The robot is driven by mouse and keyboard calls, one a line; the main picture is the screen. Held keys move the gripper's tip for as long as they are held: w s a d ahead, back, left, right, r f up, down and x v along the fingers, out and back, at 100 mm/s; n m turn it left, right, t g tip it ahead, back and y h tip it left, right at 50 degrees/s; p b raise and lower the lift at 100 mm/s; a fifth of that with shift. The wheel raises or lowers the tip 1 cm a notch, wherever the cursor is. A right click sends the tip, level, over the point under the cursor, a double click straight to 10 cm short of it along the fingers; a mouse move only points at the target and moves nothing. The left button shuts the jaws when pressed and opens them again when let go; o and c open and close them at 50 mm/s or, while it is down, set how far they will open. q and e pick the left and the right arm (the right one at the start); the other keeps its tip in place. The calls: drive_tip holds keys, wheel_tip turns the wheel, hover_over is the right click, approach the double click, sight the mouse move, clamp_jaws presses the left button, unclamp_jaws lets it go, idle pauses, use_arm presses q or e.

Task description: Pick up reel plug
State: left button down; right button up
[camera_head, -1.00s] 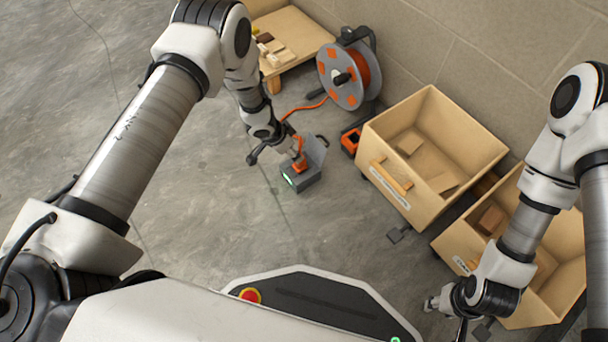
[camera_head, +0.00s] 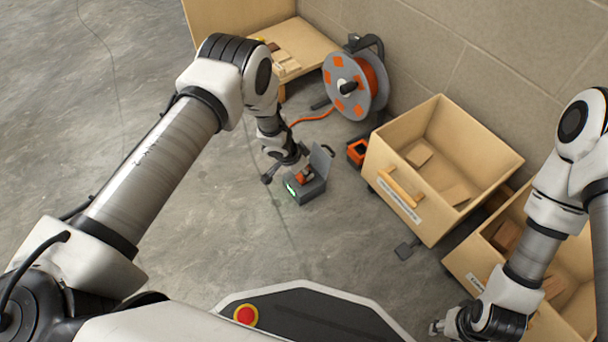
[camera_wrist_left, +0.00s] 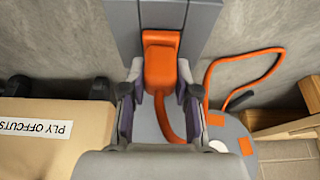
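The orange reel plug (camera_wrist_left: 161,62) is at a grey box with a small green light (camera_head: 306,188) on the floor. An orange cable runs from the plug, and orange cable also leads to the cable reel (camera_head: 351,84). My left gripper (camera_head: 298,165) is low over the grey box. In the left wrist view its two fingers (camera_wrist_left: 161,85) stand on either side of the plug, very close to it; whether they press on it cannot be seen. My right gripper (camera_head: 438,326) is at the lower right, small and partly hidden by its own arm.
A wooden crate (camera_head: 490,161) stands right of the grey box; a second crate (camera_head: 466,262) stands nearer me. A small orange-and-black item (camera_head: 357,152) lies between box and crate. A wooden platform (camera_head: 318,45) and block wall are behind.

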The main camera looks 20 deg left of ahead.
use_arm(q)
drive_tip(key=shift+r, duration=0.1)
wheel_tip(320, 180, up, 10)
drive_tip(key=p, duration=0.6)
